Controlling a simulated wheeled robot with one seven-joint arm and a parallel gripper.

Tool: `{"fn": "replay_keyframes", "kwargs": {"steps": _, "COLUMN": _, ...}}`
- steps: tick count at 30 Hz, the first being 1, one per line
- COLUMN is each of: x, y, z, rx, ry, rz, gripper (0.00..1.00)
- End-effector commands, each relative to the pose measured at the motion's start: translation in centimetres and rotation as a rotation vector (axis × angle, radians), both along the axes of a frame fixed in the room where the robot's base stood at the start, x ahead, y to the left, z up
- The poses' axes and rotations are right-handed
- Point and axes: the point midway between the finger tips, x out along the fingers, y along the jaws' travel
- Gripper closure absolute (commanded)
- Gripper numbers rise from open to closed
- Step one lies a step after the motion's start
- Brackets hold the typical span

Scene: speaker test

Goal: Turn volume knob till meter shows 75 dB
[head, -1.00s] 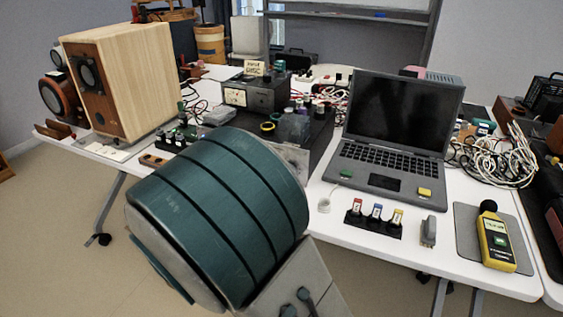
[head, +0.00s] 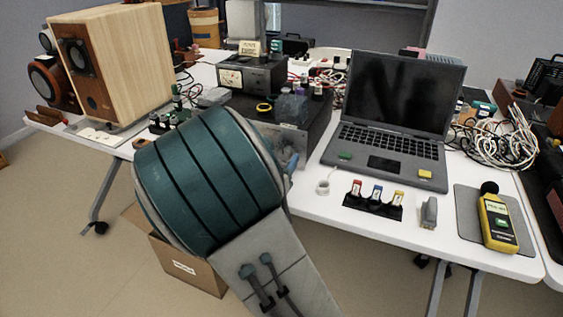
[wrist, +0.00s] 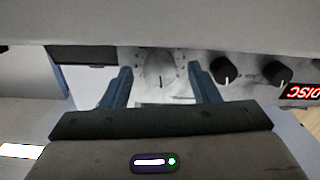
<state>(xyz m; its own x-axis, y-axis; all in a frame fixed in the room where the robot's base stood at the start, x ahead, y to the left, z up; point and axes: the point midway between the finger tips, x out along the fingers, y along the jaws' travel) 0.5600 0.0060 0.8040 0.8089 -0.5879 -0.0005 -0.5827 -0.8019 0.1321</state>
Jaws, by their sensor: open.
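In the wrist view, my gripper (wrist: 160,72) is open, with its two blue fingers either side of a round silver knob (wrist: 160,65) on a silver front panel (wrist: 205,93). The knob has a dark pointer line and scale marks around it. Gaps show between the fingers and the knob; I see no contact. In the head view, my arm hides the knob and most of the gripper. The yellow sound meter (head: 497,222) lies on a grey mat at the table's right; its lit green display is too small to read.
Two black knobs (wrist: 225,71) and a red lit display (wrist: 303,91) are right of the silver knob. An open laptop (head: 395,115), labelled plugs (head: 376,194) and a wooden speaker (head: 115,70) stand on the white table (head: 335,215). A cardboard box (head: 185,265) is below.

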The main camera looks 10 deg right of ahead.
Motion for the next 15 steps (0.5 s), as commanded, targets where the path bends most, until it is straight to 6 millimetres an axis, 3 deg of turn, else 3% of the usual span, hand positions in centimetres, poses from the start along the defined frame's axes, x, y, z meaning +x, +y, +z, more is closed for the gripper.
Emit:
{"fn": "replay_keyframes", "kwargs": {"steps": 11, "x": 0.66, "y": -0.52, "z": 0.01, "rx": 0.000, "ry": 0.001, "rz": 0.001, "gripper": 0.45}}
{"fn": "replay_keyframes", "kwargs": {"steps": 12, "x": 0.66, "y": -0.52, "z": 0.01, "rx": 0.000, "ry": 0.001, "rz": 0.001, "gripper": 0.48}}
{"fn": "replay_keyframes", "kwargs": {"steps": 15, "x": 0.65, "y": -0.50, "z": 0.00, "rx": 0.000, "ry": 0.001, "rz": 0.001, "gripper": 0.76}}
